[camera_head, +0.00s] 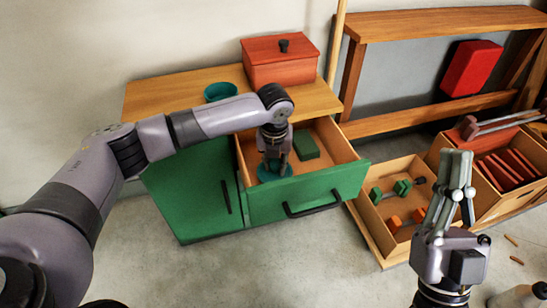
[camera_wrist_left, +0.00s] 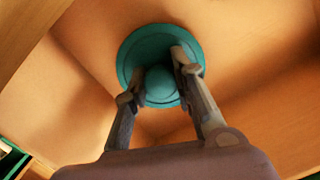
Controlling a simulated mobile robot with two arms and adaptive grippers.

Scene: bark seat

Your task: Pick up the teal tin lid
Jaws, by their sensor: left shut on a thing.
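The teal tin lid (camera_head: 268,176) is a round disc with a knob on top, inside the open drawer (camera_head: 318,196) of the green cabinet. It also shows in the left wrist view (camera_wrist_left: 134,48), with the drawer's wooden floor behind it. My left gripper (camera_head: 274,166) reaches down into the drawer and is shut on the lid's knob (camera_wrist_left: 160,84). I cannot tell whether the lid touches the drawer floor. My right gripper (camera_head: 458,172) is raised at the right, away from the lid, pointing up. Its fingers look close together, but its opening is unclear.
A green block (camera_head: 306,145) lies in the drawer, right of the lid. A teal tin (camera_head: 220,92) and a red box (camera_head: 281,64) with a black knob stand on the cabinet top. Wooden crates (camera_head: 385,240) with blocks and red pieces stand at the right.

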